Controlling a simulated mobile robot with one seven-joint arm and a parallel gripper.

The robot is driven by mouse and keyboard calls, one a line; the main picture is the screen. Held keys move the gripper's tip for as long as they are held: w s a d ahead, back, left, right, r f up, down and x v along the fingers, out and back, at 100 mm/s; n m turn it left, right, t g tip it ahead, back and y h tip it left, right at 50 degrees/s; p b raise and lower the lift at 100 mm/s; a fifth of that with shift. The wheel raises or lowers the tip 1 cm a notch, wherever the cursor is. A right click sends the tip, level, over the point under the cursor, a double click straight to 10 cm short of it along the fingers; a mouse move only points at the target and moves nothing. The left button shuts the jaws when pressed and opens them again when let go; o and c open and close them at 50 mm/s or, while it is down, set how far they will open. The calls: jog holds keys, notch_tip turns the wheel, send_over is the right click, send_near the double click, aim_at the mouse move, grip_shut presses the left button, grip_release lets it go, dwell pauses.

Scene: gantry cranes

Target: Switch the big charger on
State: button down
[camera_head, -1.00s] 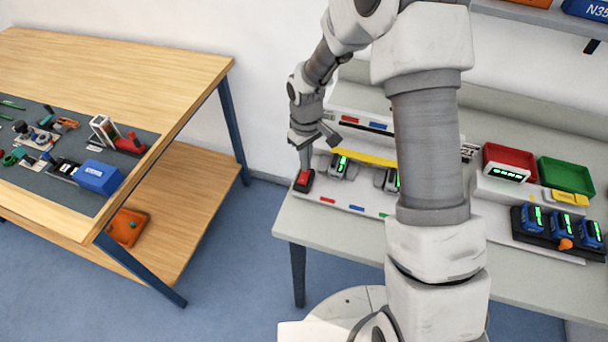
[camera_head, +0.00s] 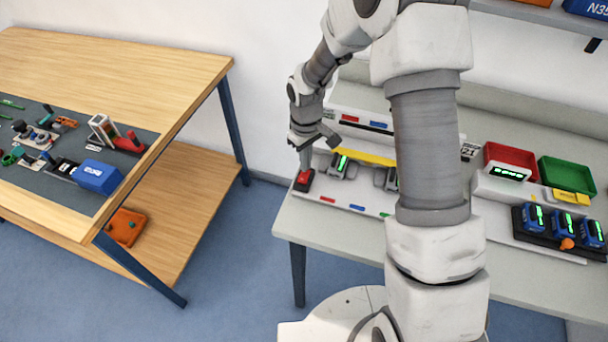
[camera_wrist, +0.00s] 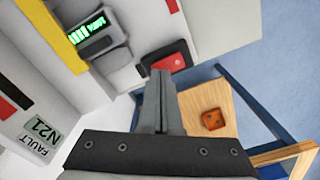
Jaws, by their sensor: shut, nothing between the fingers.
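The big charger (camera_head: 322,200) is a long pale unit on the grey table, partly hidden behind my arm. It has a yellow strip and dark modules with lit green displays. A red rocker switch (camera_head: 304,178) in a black housing sits at its left end. In the wrist view the red switch (camera_wrist: 171,63) is just beyond the fingertips. My gripper (camera_head: 305,165) is shut and empty, pointing down at the switch. In the wrist view its fingertips (camera_wrist: 161,75) overlap the edge of the black housing. I cannot tell whether they touch the switch.
To the right stand a red tray (camera_head: 510,157), a green tray (camera_head: 566,174) and a smaller charger with several blue batteries (camera_head: 563,224). A wooden bench (camera_head: 190,75) with tools stands at left, with floor between. A label reading N21 FAULT (camera_wrist: 38,136) shows in the wrist view.

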jog(key=shift+f+b, duration=0.5)
jog(key=shift+f, duration=0.15)
jog(key=shift+r, duration=0.1)
jog(key=shift+r+p, duration=2.25)
jog(key=shift+r, duration=1.2)
